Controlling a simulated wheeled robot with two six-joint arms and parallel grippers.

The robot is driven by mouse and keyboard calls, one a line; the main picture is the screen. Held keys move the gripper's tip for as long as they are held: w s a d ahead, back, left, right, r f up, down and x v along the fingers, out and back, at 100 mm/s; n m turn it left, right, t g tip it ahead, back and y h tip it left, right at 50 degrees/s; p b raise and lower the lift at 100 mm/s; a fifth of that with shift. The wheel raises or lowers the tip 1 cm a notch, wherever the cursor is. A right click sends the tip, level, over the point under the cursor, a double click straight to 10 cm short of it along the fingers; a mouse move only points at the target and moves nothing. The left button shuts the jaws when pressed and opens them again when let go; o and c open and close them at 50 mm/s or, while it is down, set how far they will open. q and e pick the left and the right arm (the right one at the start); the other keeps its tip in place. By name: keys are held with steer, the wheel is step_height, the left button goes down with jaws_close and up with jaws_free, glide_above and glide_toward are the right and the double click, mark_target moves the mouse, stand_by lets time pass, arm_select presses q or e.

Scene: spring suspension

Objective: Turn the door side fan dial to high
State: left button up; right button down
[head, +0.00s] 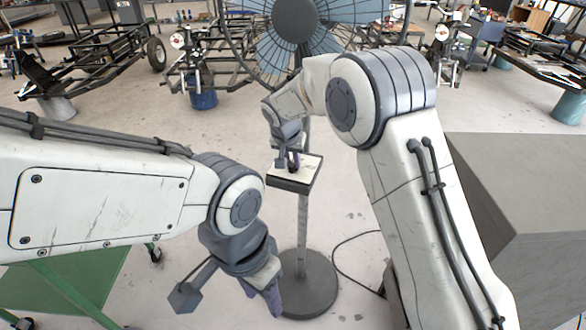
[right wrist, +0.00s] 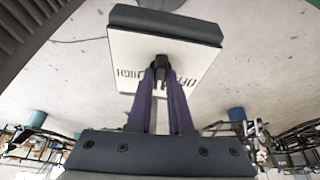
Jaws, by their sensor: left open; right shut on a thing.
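The fan (head: 268,50) stands at the top of the head view, with a pole and a small control box (head: 308,172) on it. In the right wrist view the box's white panel (right wrist: 125,50) carries the letters HIGH to the left and OFF to the right of a dark dial (right wrist: 161,64). My right gripper (head: 292,162) is shut on the dial, its purple fingertips on either side of it. The direction the dial points is hard to tell. My left gripper (head: 272,298) is open and empty, low in front of the fan's stand.
The fan's round dark base (head: 309,290) rests on the floor, with a black cable (head: 345,268) running off to the right. A large grey block (head: 520,190) stands at the right. A green-topped table (head: 75,280) is at lower left. Metal frames stand farther back.

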steer(key=m+h+b, duration=0.1)
steer(key=m, duration=0.1)
steer(key=shift+a+m, duration=0.2)
steer(key=shift+m, duration=0.2)
steer(key=shift+m+g+h, duration=0.3)
steer(key=shift+m+g, duration=0.1)
steer(key=shift+m, duration=0.5)
steer(key=shift+w+a+r+m+g+p, duration=0.1)
steer(key=shift+m+g+p, duration=0.25)
steer(key=shift+m, duration=0.55)
steer(key=m+h+p, duration=0.1)
steer(key=m, duration=0.1)
steer(key=shift+m+g+p, duration=0.3)
steer(key=shift+g+p, duration=0.05)
steer(key=shift+p, duration=0.05)
arm_select(q)
steer(key=shift+r+p, duration=1.4)
steer(key=shift+r, duration=0.4)
arm_select(e)
steer(key=shift+w+a+m+g+h, duration=0.15)
steer(key=shift+m+g, duration=0.2)
steer(key=shift+m, duration=0.55)
steer(key=shift+m+g+h, duration=0.15)
steer(key=shift+m+g, duration=0.2)
steer(key=shift+m, duration=0.55)
arm_select(q)
steer(key=shift+r, duration=0.1)
arm_select(e)
steer(key=c, duration=0.8)
jaws_free()
